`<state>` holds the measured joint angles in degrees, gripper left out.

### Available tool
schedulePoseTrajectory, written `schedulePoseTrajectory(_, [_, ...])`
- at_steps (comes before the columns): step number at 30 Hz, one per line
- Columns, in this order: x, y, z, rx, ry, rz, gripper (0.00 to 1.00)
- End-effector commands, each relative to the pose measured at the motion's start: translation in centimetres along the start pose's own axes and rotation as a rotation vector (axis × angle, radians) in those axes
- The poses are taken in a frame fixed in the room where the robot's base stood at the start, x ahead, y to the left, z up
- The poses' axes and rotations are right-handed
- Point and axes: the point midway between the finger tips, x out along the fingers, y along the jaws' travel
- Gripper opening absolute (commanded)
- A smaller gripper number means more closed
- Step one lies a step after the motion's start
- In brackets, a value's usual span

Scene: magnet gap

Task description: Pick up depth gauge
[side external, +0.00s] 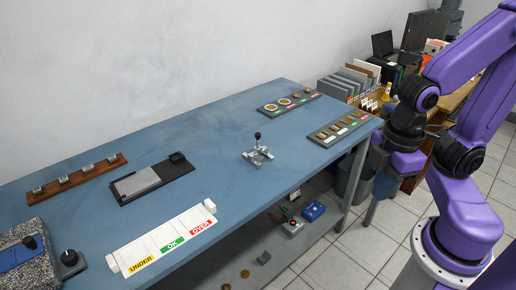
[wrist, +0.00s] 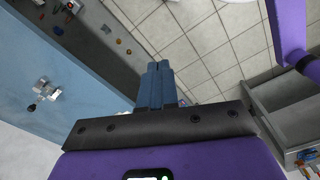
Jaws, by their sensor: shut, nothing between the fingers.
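No object is clearly identifiable as the depth gauge. A small silver device with a black ball knob (side external: 257,148) stands upright near the middle of the blue bench; it also shows at the left of the wrist view (wrist: 42,92). A dark blue item (side external: 18,252) lies on the speckled granite block at the far left, partly cut off. My gripper (side external: 380,188) is off the bench's right end, over the floor and apart from every object. Its blue fingers also show in the wrist view (wrist: 159,68), shut together and empty.
The blue bench (side external: 215,125) has free room around the silver device. A white UNDER/OK/OVER tray (side external: 163,240) lies at the front. A dark base with a grey plate (side external: 140,182) and a wooden rack (side external: 75,178) lie left. Two dark trays (side external: 340,130) (side external: 289,102) lie right.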

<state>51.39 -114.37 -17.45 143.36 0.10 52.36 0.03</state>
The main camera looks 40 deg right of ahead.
Motion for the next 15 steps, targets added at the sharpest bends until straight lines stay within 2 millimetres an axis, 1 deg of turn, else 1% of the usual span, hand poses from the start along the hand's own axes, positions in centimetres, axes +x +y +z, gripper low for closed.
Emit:
schedulePoseTrajectory(5, [0.0, 0.0, 0.0, 0.0, 0.0, 0.0, 0.0])
schedulePoseTrajectory(6, [0.0, 0.0, 0.0, 0.0, 0.0, 0.0, 0.03])
schedulePoseTrajectory(8, [0.0, 0.0, 0.0, 0.0, 0.0, 0.0, 0.23])
schedulePoseTrajectory(9, [0.0, 0.0, 0.0, 0.0, 0.0, 0.0, 0.36])
schedulePoseTrajectory(10, [0.0, 0.0, 0.0, 0.0, 0.0, 0.0, 0.46])
schedulePoseTrajectory(11, [0.0, 0.0, 0.0, 0.0, 0.0, 0.0, 0.5])
schedulePoseTrajectory(15, [0.0, 0.0, 0.0, 0.0, 0.0, 0.0, 0.5])
